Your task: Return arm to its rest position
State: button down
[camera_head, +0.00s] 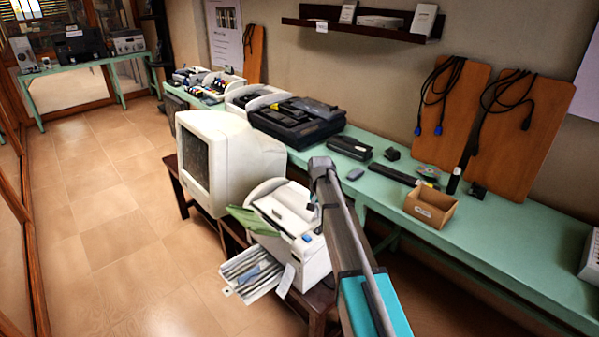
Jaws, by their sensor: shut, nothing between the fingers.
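My arm (345,235) rises from the bottom of the head view, with a teal section low down and a long grey section above it. It extends up and a little left to a rounded grey end near the middle of the picture. I cannot make out any gripper fingers, so my gripper is not visible here. Nothing is seen held by the arm.
A white printer (290,225) with an open paper tray and a CRT monitor (220,160) stand left of my arm on a low table. The green bench (480,230) along the wall carries a cardboard box (430,206) and electronics. The tiled floor (100,240) at left is clear.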

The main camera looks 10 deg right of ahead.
jog(key=s+n, duration=0.4)
jog(key=s, duration=2.5)
jog(key=shift+d+n, duration=0.25)
jog(key=shift+n, duration=0.15)
jog(key=shift+s, duration=0.15)
